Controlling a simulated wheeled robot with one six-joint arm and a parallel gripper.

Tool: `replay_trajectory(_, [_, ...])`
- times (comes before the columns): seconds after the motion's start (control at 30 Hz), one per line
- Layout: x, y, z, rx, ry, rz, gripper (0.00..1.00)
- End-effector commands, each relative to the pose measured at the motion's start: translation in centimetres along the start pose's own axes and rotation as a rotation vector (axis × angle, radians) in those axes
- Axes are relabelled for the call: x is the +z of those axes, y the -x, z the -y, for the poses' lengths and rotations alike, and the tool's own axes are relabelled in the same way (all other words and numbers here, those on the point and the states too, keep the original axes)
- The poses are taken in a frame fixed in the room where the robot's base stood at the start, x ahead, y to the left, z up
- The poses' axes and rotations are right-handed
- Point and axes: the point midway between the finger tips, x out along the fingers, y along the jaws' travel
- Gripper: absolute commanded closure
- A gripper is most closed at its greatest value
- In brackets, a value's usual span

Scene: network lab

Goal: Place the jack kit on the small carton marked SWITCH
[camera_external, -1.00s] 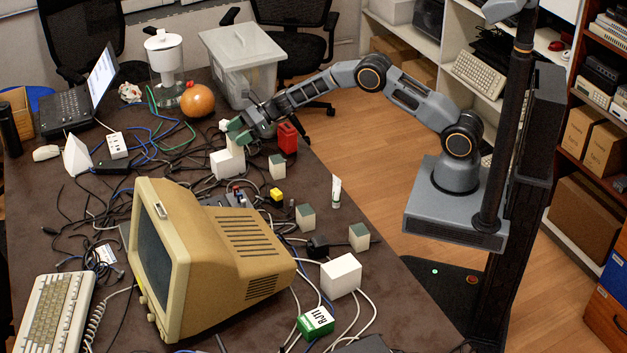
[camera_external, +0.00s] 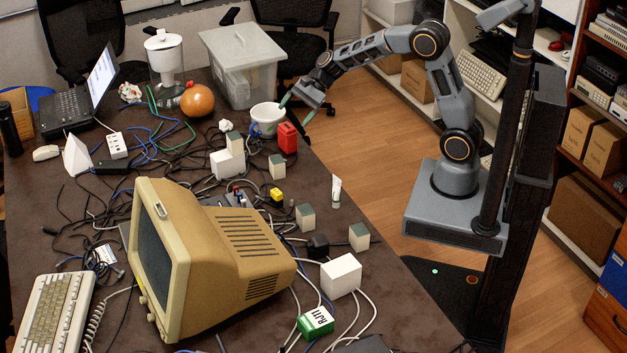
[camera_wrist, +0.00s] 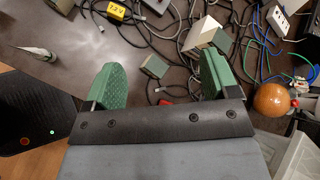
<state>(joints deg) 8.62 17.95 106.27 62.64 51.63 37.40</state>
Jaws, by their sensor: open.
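My gripper (camera_external: 296,108) is raised over the table's far right edge, beside a white tub and above a red object. Its green-padded fingers are spread with nothing between them, as the wrist view (camera_wrist: 160,64) also shows. A green-and-white box marked RJ11 (camera_external: 316,322), which looks like the jack kit, sits at the near edge, far from my gripper. No SWITCH marking is readable in either view, so I cannot tell which carton bears it. A plain white box (camera_external: 341,275) stands behind the RJ11 box, and a stepped white block (camera_external: 228,160) stands farther back.
The white tub (camera_external: 267,119) and red object (camera_external: 287,137) stand close to my gripper. Small pale cubes (camera_external: 278,167) and a white tube (camera_external: 335,190) stand along the right side. Cables cover the middle, beside the beige monitor (camera_external: 215,255). A lidded bin (camera_external: 240,65) stands behind.

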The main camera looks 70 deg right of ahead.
Motion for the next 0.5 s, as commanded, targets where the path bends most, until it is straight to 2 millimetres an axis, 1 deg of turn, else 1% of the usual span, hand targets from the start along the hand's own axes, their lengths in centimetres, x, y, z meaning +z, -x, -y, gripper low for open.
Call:
replay_trajectory(0.03, [2.0,1.7,-2.2,0.054,0.163,-0.042,0.19])
replay_trajectory(0.07, [2.7,2.6,-3.6,0.093,0.263,-0.069,0.19])
replay_trajectory(0.1, [3.5,3.8,-5.5,0.146,0.395,-0.104,0.19])
replay_trajectory(0.17, [4.3,5.6,-8.3,0.223,0.585,-0.153,0.19])
replay_trajectory(0.2, [4.7,6.7,-10.1,0.275,0.706,-0.183,0.19])
replay_trajectory(0.3, [4.9,9.2,-14.0,0.398,0.976,-0.25,0.19])
replay_trajectory(0.4, [4.6,11.3,-17.0,0.507,1.193,-0.303,0.19])
replay_trajectory(0.5, [4.1,12.7,-19.1,0.595,1.354,-0.342,0.19])
